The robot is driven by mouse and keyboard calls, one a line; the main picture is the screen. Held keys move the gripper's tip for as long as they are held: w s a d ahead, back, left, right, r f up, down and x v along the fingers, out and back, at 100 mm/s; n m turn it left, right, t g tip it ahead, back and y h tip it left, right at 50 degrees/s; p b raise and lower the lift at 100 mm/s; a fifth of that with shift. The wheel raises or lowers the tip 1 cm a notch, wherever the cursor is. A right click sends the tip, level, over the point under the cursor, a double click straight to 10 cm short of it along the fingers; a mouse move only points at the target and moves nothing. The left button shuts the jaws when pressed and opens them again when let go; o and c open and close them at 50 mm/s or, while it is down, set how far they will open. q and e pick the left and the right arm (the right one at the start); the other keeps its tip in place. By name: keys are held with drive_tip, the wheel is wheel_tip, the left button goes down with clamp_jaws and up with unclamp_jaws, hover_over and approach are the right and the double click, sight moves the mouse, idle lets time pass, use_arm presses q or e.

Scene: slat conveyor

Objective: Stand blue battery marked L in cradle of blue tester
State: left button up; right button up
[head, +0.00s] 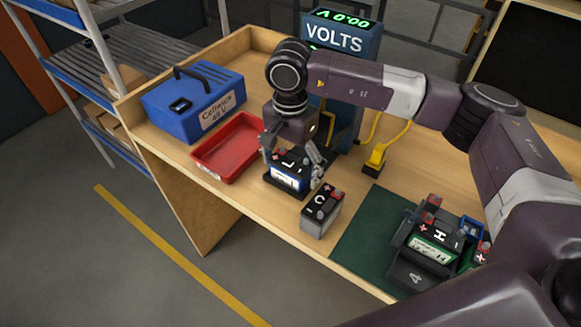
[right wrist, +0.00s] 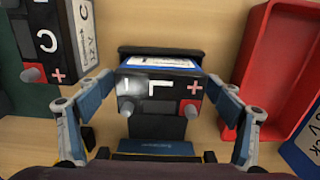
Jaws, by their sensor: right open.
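The blue battery marked L (head: 289,176) stands upright at the table's front, on a black base. In the right wrist view, the battery (right wrist: 160,86) has black base parts (right wrist: 160,125) above and below it; whether these are the cradle I cannot tell for sure. The blue tester (head: 343,38), with a green display, stands just behind; my arm hides part of it. My right gripper (head: 292,158) is over the battery, pointing down. In the right wrist view its fingers (right wrist: 160,112) are open on either side of the battery, with gaps. My left gripper is not in view.
A grey battery marked C (head: 319,213) stands close to the right of L. A red tray (head: 228,148) and a blue case (head: 195,98) lie left. A green mat (head: 368,235) carries battery H (head: 436,242) in a black holder. A yellow plug (head: 376,158) stands behind.

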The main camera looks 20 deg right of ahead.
wheel_tip(320, 180, up, 12)
drive_tip(key=shift+f, duration=0.25)
idle(0.4)
